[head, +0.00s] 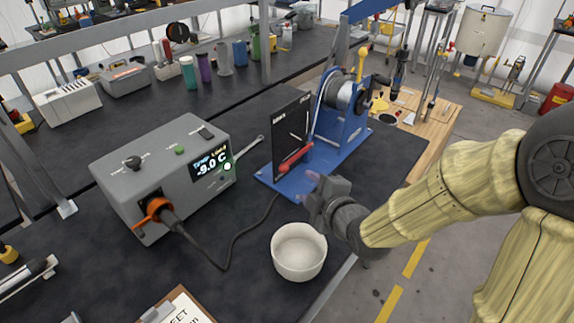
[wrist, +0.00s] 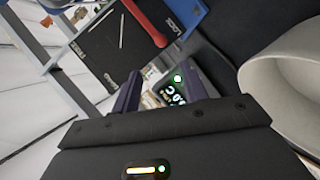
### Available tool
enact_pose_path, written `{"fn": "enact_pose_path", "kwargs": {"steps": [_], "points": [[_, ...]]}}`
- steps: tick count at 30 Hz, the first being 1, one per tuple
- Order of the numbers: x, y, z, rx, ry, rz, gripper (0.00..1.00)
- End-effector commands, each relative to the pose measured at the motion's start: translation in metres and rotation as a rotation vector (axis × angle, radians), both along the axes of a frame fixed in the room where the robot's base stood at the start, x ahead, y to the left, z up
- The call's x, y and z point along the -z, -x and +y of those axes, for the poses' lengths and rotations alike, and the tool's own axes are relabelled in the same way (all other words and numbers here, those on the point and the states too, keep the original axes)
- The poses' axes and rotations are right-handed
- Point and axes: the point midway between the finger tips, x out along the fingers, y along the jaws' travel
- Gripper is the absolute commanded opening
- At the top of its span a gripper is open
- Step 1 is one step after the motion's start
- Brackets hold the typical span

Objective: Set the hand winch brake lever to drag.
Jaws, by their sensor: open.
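The red brake lever (head: 295,159) lies slanted along the panel's lower part.
A white bowl (head: 299,252) sits close below my gripper, near the bench edge. A grey temperature box (head: 165,170) reading -9.0 C, with a black cable, stands left of the winch. A clipboard (head: 178,308) lies at the front.

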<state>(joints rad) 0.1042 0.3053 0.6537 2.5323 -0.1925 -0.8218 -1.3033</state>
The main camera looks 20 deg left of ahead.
Motion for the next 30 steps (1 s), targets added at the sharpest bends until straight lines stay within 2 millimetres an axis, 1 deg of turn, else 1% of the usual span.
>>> {"fn": "enact_pose_path", "kwargs": {"steps": [2,7,12,24,30], "points": [[-0.001,-0.004,0.004,-0.001,-0.001,0.004,0.44],[0.005,-0.01,0.011,0.002,0.004,0.005,0.44],[0.017,-0.029,0.027,0.002,0.003,0.004,0.44],[0.038,-0.071,0.066,0.003,0.003,0.003,0.44],[0.046,-0.087,0.081,0.003,0.003,0.0,0.44]]}}
